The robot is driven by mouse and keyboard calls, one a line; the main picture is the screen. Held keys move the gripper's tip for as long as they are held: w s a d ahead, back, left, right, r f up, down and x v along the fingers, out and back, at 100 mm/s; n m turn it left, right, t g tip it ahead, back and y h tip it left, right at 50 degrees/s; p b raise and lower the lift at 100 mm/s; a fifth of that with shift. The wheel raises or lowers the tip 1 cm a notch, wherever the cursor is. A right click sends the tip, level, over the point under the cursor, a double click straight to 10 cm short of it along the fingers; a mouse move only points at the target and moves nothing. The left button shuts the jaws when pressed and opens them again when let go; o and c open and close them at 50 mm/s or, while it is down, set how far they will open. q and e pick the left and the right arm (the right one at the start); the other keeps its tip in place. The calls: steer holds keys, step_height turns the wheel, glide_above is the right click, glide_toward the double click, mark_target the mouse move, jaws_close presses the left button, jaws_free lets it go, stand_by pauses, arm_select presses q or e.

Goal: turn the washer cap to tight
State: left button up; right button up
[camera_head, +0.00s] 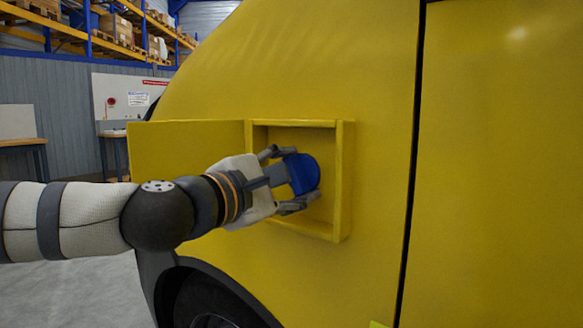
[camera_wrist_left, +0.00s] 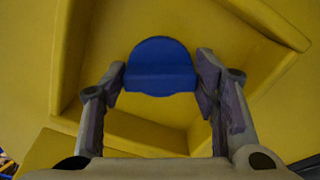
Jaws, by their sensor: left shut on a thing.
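The blue washer cap (camera_head: 303,173) sits inside a square yellow recess (camera_head: 343,185) in the side of a yellow vehicle. My left gripper (camera_head: 291,178) reaches into the recess from the left, with one finger above the cap and one below it, shut on it. In the left wrist view the cap (camera_wrist_left: 161,66) is between the two fingertips of my left gripper (camera_wrist_left: 162,78), which touch its sides. A ridge runs across the cap's face. No tight mark shows, so the cap's turn cannot be read. My right gripper is not in view.
The recess's yellow door (camera_head: 185,150) stands open to the left, behind my left arm. A wheel (camera_head: 215,300) is below the recess. Workbenches (camera_head: 115,133) and loaded shelves (camera_head: 110,25) stand far back at left.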

arm_select(q)
steer(key=m+p, duration=0.1)
steer(key=m, duration=0.4)
steer(key=shift+p, duration=0.35)
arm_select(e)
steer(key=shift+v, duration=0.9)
arm_select(q)
steer(key=shift+f, duration=0.1)
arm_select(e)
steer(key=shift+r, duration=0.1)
arm_select(q)
steer(key=o, duration=1.2)
steer(key=shift+c, duration=0.2)
steer(key=v, duration=1.2)
steer(key=shift+d, duration=0.1)
